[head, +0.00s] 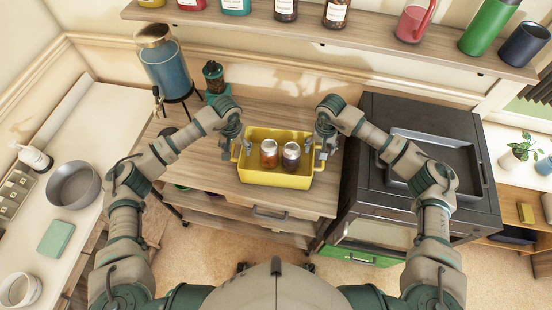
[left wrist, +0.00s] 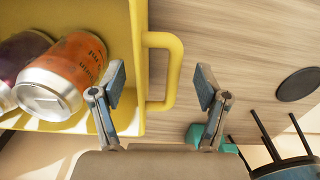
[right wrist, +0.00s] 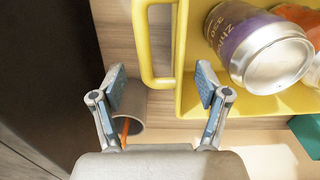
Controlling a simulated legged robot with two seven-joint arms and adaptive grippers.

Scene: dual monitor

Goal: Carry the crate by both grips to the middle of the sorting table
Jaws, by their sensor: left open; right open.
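The yellow crate (head: 275,180) sits on a wooden-topped drawer unit (head: 215,180) and holds an orange can (head: 268,154) and a purple can (head: 291,156). My left gripper (head: 236,148) is open at the crate's left grip; in the left wrist view its fingers stand on either side of the yellow grip (left wrist: 174,75). My right gripper (head: 322,147) is open at the right grip; in the right wrist view its fingers lie either side of that grip (right wrist: 143,45). Neither gripper is closed on its grip. I cannot tell which table is the sorting table.
A grey cup (right wrist: 130,108) is close by the right gripper's finger. A black oven-like unit (head: 375,205) with a tray stands right of the crate. A blue dispenser (head: 168,70) and a dark green jar (head: 213,78) stand back left. A shelf (head: 380,45) with bottles runs above.

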